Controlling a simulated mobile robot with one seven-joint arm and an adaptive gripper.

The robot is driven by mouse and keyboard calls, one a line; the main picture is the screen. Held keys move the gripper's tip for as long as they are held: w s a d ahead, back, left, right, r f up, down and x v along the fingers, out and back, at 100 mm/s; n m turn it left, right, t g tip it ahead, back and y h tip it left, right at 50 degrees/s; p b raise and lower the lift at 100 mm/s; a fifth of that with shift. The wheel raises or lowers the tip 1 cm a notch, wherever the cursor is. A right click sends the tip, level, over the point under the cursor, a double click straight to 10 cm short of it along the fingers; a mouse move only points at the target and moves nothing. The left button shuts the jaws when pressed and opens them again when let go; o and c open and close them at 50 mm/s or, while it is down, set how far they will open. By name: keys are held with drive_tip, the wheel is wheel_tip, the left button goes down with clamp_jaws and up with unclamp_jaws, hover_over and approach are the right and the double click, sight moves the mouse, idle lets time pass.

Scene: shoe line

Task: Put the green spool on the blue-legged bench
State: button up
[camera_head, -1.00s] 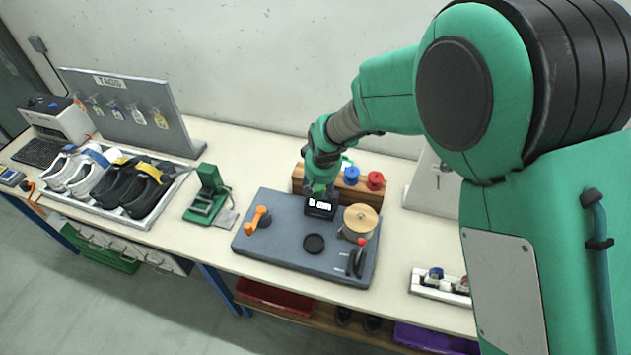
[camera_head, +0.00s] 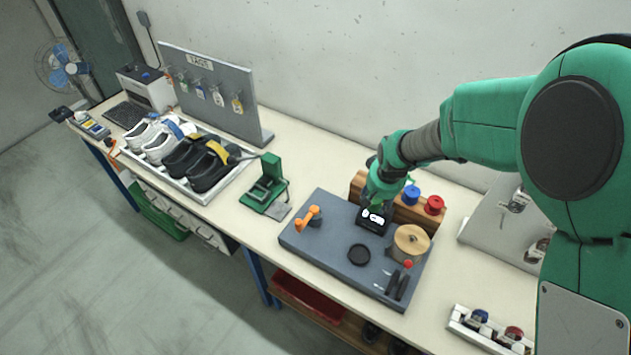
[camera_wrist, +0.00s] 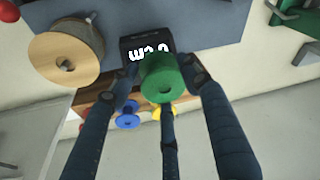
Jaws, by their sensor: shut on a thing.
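The green spool (camera_wrist: 160,80) is held between the fingers of my gripper (camera_wrist: 160,88) in the wrist view, its round end toward the camera. My gripper (camera_head: 376,196) is shut on it, over the back of the grey board, close to a black box with a white display (camera_head: 372,217). In the head view the spool is hard to tell from my green wrist. Whether it touches anything below is unclear. The bench (camera_head: 310,160) has a long cream top and blue legs (camera_head: 257,275).
Beside my gripper, a wooden rack (camera_head: 405,212) carries a blue spool (camera_head: 411,195) and a red spool (camera_head: 434,205). The grey board (camera_head: 325,245) bears a tan spool (camera_head: 411,239) and an orange handle (camera_head: 314,214). Bare bench top lies behind the green stand (camera_head: 266,188).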

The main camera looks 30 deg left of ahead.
wheel_tip(320, 180, up, 26)
drive_tip(key=w+d+b, duration=0.2)
drive_tip(key=w+d, duration=0.1)
drive_tip(key=d, duration=0.7)
drive_tip(key=w+d+b, duration=0.2)
drive_tip(key=w+d, duration=0.1)
drive_tip(key=d, duration=0.7)
drive_tip(key=w+d+b, duration=0.2)
drive_tip(key=w+d, duration=0.1)
drive_tip(key=d, duration=0.8)
drive_tip(key=s+d+b, duration=0.3)
drive_tip(key=d, duration=1.1)
drive_tip(key=s+d+b, duration=0.3)
drive_tip(key=d, duration=1.2)
wheel_tip(320, 180, down, 34)
drive_tip(key=shift+a, duration=0.3)
drive_tip(key=shift+s, duration=0.1)
drive_tip(key=shift+f+b, duration=0.4)
drive_tip(key=shift+f, duration=2.7)
